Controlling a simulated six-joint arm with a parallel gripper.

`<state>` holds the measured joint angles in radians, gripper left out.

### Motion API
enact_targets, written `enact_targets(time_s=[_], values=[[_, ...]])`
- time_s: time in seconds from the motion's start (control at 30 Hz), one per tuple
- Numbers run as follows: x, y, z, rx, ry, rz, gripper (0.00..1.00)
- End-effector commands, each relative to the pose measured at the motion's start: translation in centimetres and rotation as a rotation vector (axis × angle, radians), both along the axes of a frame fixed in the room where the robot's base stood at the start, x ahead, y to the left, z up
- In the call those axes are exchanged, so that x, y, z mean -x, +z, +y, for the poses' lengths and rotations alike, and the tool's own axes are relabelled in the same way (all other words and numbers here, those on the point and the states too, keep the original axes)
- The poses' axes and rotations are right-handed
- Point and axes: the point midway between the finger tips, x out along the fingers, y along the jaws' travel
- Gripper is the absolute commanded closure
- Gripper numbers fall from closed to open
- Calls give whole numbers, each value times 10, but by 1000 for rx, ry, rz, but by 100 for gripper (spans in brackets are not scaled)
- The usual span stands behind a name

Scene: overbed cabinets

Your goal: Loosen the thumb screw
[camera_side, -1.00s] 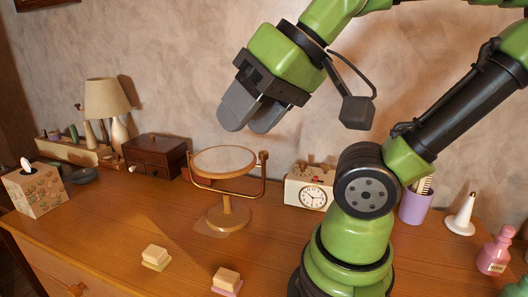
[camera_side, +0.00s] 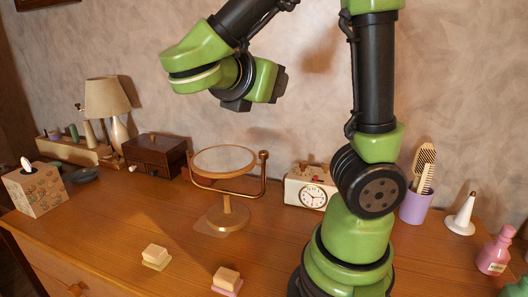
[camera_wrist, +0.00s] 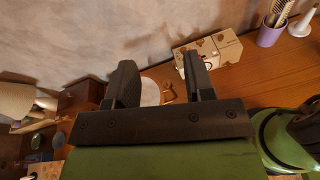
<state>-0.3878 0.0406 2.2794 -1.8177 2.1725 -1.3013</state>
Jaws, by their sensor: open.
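The round tilting mirror (camera_side: 224,160) stands on a wooden base (camera_side: 229,217) in a brass U-shaped yoke (camera_side: 226,193). Its face is tipped nearly flat. A thumb screw (camera_side: 263,156) appears at the top of the yoke's right arm; its detail is too small to tell. My gripper (camera_wrist: 161,68) is open and empty. In the wrist view, part of the mirror (camera_wrist: 150,92) and brass fittings (camera_wrist: 168,92) show between the fingers, farther off.
A clock (camera_side: 311,188) stands close right of the mirror. A wooden box (camera_side: 155,156) and lamp (camera_side: 107,100) are left. Two soap-like blocks (camera_side: 155,255) (camera_side: 227,279) lie in front. A purple cup (camera_side: 415,206) is right. The wall is behind.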

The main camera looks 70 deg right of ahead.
Motion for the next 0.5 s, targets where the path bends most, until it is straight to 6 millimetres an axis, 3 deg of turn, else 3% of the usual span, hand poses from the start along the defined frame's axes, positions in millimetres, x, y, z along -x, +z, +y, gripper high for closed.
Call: enact_targets(time_s=[0.23,0.5], values=[[-30,10,14,245,148,201,52],[-28,-49,12,237,142,200,52]])
